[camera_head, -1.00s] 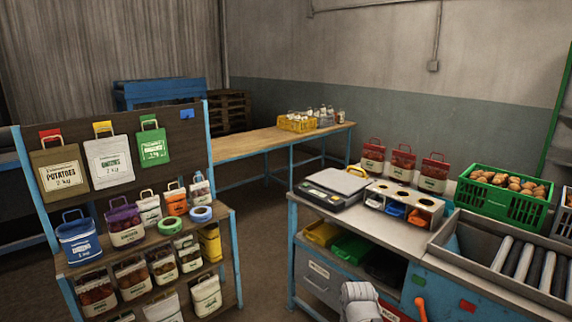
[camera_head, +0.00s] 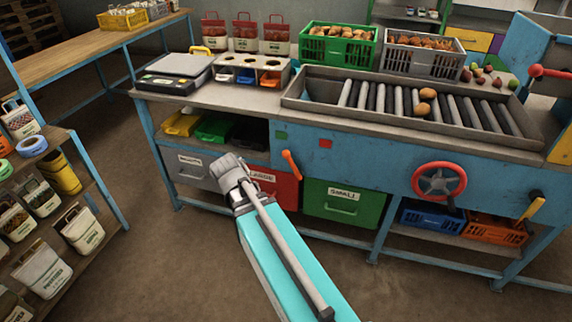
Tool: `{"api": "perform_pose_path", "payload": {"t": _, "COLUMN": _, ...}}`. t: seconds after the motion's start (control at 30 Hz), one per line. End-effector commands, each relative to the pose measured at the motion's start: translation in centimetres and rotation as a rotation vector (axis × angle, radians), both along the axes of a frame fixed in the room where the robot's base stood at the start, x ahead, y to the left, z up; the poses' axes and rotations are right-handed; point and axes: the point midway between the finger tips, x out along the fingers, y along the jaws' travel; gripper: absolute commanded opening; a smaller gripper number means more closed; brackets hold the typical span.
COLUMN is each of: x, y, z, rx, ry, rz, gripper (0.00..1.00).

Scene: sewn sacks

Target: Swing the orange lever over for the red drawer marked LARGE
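The orange lever (camera_head: 291,165) is on the blue front of the sorting bench. It leans up and to the left, toward a small green square (camera_head: 281,135); a small red square (camera_head: 325,143) is to its upper right. Below it is the red drawer marked LARGE (camera_head: 287,191), partly hidden by my arm. The green drawer marked SMALL (camera_head: 342,204) is to its right. My gripper (camera_head: 228,168) is left of the lever in the picture, in front of the drawers and apart from the lever. Its fingers are too small and foreshortened to tell open from shut.
A red handwheel (camera_head: 439,180) and a yellow-handled lever (camera_head: 531,209) are further right on the bench. A roller tray (camera_head: 400,112) with potatoes is on top. A shelf of sacks (camera_head: 75,215) stands at the left. The floor in front is clear.

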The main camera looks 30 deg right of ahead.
Motion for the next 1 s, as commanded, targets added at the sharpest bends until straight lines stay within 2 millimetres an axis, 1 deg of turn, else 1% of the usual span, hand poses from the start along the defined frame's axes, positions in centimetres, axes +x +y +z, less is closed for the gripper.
{"api": "perform_pose_path", "payload": {"t": 0.03, "x": 0.8, "y": -0.9, "z": -1.6, "rx": -0.043, "ry": -0.002, "rz": 0.034, "gripper": 0.88}}
{"api": "perform_pose_path", "payload": {"t": 0.3, "x": 3.8, "y": -5.1, "z": -4.4, "rx": -0.285, "ry": 0.018, "rz": 0.232, "gripper": 0.88}}
{"api": "perform_pose_path", "payload": {"t": 0.5, "x": 6.0, "y": -8.0, "z": -6.1, "rx": -0.471, "ry": 0.064, "rz": 0.374, "gripper": 0.88}}
{"api": "perform_pose_path", "payload": {"t": 0.7, "x": 8.1, "y": -10.4, "z": -7.5, "rx": -0.659, "ry": 0.135, "rz": 0.515, "gripper": 0.88}}
{"api": "perform_pose_path", "payload": {"t": 1.0, "x": 11.2, "y": -13.4, "z": -9.3, "rx": -0.94, "ry": 0.292, "rz": 0.717, "gripper": 0.88}}
